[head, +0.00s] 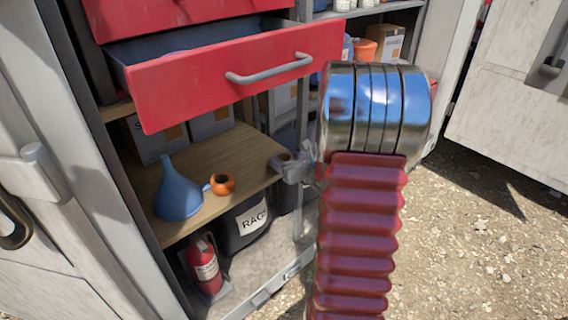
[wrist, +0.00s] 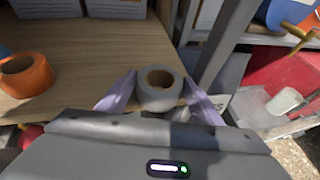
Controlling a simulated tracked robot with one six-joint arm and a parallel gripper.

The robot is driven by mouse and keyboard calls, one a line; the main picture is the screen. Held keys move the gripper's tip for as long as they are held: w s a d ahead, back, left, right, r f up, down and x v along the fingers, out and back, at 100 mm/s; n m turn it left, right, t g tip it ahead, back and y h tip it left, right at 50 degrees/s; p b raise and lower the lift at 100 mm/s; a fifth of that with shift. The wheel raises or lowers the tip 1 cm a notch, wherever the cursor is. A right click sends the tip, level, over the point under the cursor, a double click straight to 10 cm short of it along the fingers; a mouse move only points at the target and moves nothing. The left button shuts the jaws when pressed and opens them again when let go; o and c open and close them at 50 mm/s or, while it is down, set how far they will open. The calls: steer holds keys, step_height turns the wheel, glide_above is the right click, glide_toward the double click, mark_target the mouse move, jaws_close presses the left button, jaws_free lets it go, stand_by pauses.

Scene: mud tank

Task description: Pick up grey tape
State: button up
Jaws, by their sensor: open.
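The grey tape (wrist: 158,101) is a roll lying flat near the front edge of the wooden shelf, its hole facing up in the wrist view. My gripper (wrist: 159,82) is open, with one pale purple finger on each side of the roll. I cannot tell whether the fingers touch it. In the head view my gripper (head: 293,168) is at the right end of the shelf, and the grey tape (head: 281,159) is partly hidden by it.
An orange tape roll (head: 222,184) and a blue funnel (head: 178,190) stand left on the shelf (head: 245,150). An open red drawer (head: 220,80) overhangs it. A cabinet post (wrist: 215,45) is close right of my gripper. A fire extinguisher (head: 205,267) and a rag bin (head: 240,232) are below.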

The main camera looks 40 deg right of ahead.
steer(key=shift+c, duration=0.3)
steer(key=c, duration=0.7)
